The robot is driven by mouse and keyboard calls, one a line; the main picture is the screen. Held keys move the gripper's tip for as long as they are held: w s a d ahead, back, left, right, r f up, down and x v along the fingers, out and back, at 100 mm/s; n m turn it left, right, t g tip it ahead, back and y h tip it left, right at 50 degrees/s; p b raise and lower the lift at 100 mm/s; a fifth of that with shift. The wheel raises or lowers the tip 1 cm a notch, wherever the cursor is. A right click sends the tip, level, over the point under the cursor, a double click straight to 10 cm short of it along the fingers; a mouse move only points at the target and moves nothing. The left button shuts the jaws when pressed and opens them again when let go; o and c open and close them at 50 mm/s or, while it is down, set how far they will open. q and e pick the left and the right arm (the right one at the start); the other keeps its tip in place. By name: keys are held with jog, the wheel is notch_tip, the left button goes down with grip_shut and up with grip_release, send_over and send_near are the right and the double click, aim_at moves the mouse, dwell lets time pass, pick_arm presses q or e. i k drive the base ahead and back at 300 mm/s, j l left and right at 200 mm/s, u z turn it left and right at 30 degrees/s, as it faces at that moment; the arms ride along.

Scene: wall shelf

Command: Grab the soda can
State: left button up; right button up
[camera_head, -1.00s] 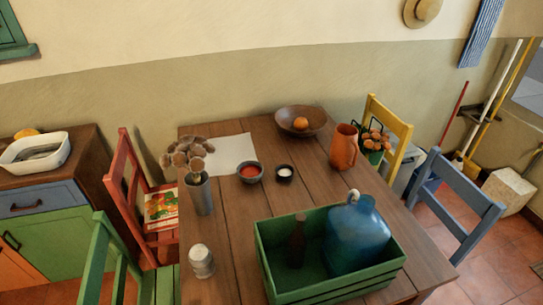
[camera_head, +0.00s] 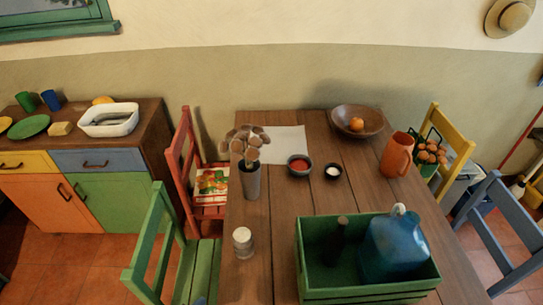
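A pale silver-grey can (camera_head: 243,243) stands upright near the left edge of the wooden table (camera_head: 275,215). It is the only can-like thing I see, and it is too small to read any label. It stands left of the green crate (camera_head: 318,283) and in front of the grey vase (camera_head: 251,182), apart from both. Neither of my grippers shows in the head view.
The crate holds a dark bottle (camera_head: 337,243) and a big blue jug (camera_head: 394,246). A green chair (camera_head: 157,232) and a red chair (camera_head: 181,150) stand along the table's left side. Bare floor (camera_head: 75,255) lies left of the green chair.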

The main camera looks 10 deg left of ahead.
aim_at(242, 239)
jog(key=j+u, duration=0.85)
